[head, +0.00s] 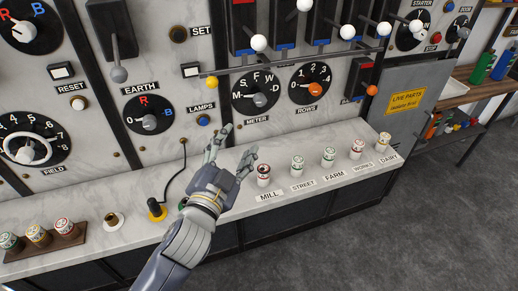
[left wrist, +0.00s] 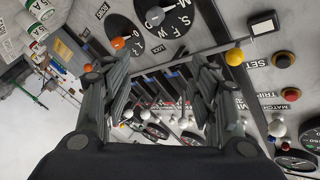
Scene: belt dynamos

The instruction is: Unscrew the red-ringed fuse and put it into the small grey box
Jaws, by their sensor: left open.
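My left gripper (head: 239,142) is open and empty above the marble ledge, in front of the panel. Its spread fingers also show in the left wrist view (left wrist: 160,90), with nothing between them. A white fuse with red marking (head: 264,175) stands upright at the MILL label, just right of and below the gripper, apart from it. Another reddish-marked fuse (head: 357,149) stands at WORKS. A red-topped fuse (head: 64,228) sits in the wooden rack at far left. Which one is the red-ringed fuse I cannot tell for sure. I cannot make out a small grey box. My right gripper is out of view.
Green-marked fuses stand at STREET (head: 297,165) and FARM (head: 328,157), a pale one at DAIRY (head: 382,142). Knobs and levers jut from the panel behind.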

